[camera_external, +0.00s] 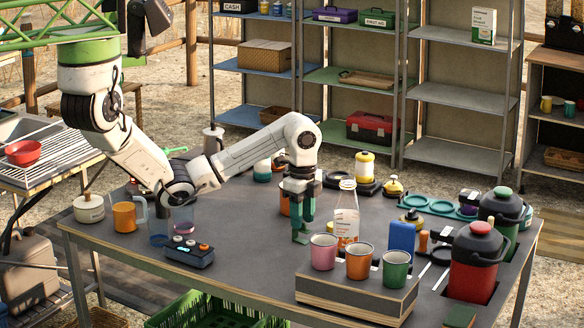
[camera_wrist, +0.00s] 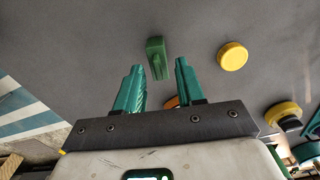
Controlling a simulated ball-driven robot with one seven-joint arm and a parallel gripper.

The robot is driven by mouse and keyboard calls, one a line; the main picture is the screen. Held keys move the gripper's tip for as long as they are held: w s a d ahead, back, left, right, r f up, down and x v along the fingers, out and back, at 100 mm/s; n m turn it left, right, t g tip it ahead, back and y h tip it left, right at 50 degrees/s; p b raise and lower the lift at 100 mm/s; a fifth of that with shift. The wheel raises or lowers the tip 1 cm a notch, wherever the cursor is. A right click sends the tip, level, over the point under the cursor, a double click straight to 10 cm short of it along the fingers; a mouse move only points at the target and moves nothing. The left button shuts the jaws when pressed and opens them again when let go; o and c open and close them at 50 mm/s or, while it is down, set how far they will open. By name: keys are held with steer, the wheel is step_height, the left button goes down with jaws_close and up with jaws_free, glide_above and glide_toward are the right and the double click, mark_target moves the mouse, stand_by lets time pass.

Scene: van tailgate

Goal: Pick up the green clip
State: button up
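The green clip (camera_wrist: 157,56) lies on the dark grey tabletop in the wrist view, narrow and upright in the picture. It sits between and slightly beyond my two teal fingertips, with clear space on both sides. My gripper (camera_wrist: 159,72) is open and empty. In the external view my gripper (camera_external: 299,212) points down over the middle of the table. A small green shape right under it looks like the clip (camera_external: 300,237). The exact height of the fingertips above the table is hard to tell.
A round yellow lid (camera_wrist: 232,56) is right of the clip in the wrist view. An orange cup (camera_external: 285,203) stands close behind my fingers. A bottle (camera_external: 346,212) and a box (camera_external: 357,295) with several cups are to the right.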

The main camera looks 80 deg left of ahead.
mark_target(302, 232)
step_height(302, 232, down, 4)
steer(key=shift+s+d+f, duration=0.1)
steer(key=shift+f, duration=0.05)
jaws_close()
stand_by(0.3)
